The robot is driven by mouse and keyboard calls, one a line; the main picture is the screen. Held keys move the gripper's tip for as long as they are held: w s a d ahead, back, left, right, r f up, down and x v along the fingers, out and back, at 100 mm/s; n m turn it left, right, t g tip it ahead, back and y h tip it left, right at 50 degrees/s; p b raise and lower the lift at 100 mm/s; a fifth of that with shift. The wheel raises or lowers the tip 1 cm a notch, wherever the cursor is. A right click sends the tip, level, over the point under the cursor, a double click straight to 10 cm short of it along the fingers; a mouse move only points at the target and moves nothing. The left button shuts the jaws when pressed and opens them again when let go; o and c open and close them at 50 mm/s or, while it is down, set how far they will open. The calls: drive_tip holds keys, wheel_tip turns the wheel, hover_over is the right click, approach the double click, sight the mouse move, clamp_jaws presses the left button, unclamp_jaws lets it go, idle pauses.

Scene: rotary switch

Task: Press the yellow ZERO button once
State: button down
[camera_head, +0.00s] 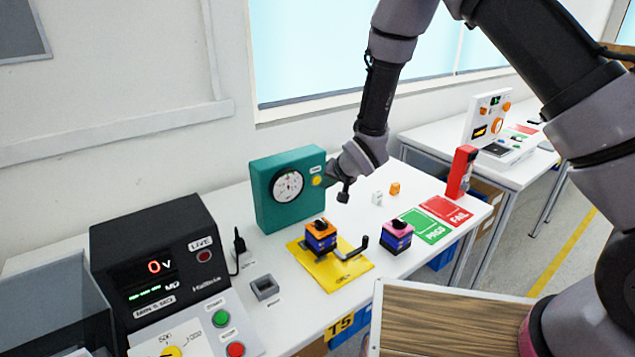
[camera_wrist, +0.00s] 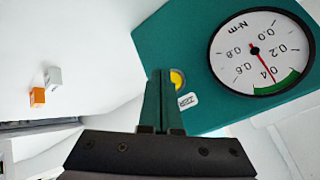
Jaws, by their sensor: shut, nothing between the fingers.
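The yellow ZERO button (camera_head: 317,180) is on the right part of the front of a teal gauge box (camera_head: 268,214). In the wrist view the button (camera_wrist: 177,78) is partly hidden behind my finger, with a small white label beside it. My gripper (camera_head: 328,181) is shut and empty, its tips close to the button. In the wrist view my gripper (camera_wrist: 160,73) overlaps the button's edge; I cannot tell whether it touches. The gauge dial (camera_wrist: 262,52) has a red needle pointing near 0.4, by a green zone.
A yellow plate (camera_head: 318,272) with an orange-and-purple block and a crank lies before the gauge box. A pink-topped block (camera_head: 397,236), green PASS mat (camera_head: 425,227) and red FAIL mat (camera_head: 447,211) are to the right. A black meter (camera_head: 160,260) stands left.

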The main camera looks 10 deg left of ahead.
drive_tip(key=shift+w+a, duration=0.1)
drive_tip(key=shift+a, duration=0.05)
drive_tip(key=shift+w+a, duration=0.2)
drive_tip(key=shift+w+a, duration=0.25)
drive_tip(key=shift+a, duration=0.05)
idle(0.9)
idle(0.4)
drive_tip(key=shift+s+d, duration=0.55)
drive_tip(key=shift+d, duration=0.1)
drive_tip(key=s+d, duration=0.1)
drive_tip(key=d, duration=0.1)
drive_tip(key=s+d, duration=0.1)
drive_tip(key=s, duration=0.1)
drive_tip(key=shift+s+d, duration=0.2)
drive_tip(key=shift+d, duration=0.15)
idle(0.4)
